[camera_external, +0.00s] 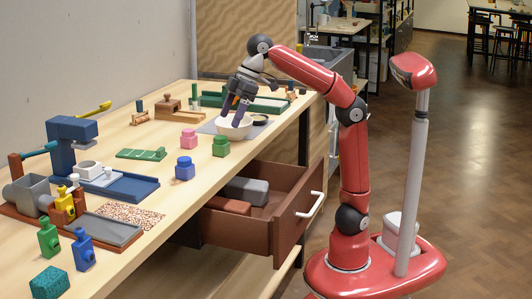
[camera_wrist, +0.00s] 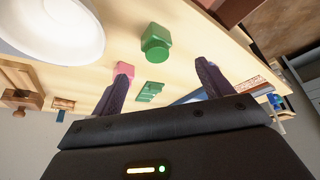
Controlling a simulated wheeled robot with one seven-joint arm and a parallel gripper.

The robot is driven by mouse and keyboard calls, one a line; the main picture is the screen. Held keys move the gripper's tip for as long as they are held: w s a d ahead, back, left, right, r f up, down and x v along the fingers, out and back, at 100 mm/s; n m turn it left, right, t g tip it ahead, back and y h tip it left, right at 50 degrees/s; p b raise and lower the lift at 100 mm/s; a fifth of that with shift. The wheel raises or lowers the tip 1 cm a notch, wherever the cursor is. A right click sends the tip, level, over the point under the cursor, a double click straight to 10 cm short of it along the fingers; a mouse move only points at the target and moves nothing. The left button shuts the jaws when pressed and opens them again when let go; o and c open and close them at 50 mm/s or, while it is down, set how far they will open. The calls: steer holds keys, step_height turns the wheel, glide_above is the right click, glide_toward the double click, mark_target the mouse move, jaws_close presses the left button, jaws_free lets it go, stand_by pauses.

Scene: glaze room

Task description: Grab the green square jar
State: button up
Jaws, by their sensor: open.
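The green square jar (camera_external: 221,147) stands upright on the bench, in front of the white bowl and near the bench's right edge. In the wrist view the green jar (camera_wrist: 156,43) shows beyond and between my spread fingers, apart from both. My gripper (camera_external: 233,111) is open and empty, tilted down above the white bowl; its two dark fingers also show in the wrist view (camera_wrist: 163,78).
The white bowl (camera_external: 236,131) lies just under my gripper. A pink jar (camera_external: 189,138) and a blue jar (camera_external: 185,169) stand near the green jar. An open brown drawer (camera_external: 285,222) juts out below the bench. A green slotted block (camera_external: 141,154) lies left.

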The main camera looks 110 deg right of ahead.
mark_target(221, 137)
steer(key=shift+m, duration=0.3)
steer(key=b+x, duration=0.1)
steer(key=x, duration=0.3)
steer(key=b+x, duration=0.1)
steer(key=x, duration=0.3)
steer(key=shift+d+f, duration=0.1)
steer(key=shift+d, duration=0.15)
steer(key=c, duration=1.2)
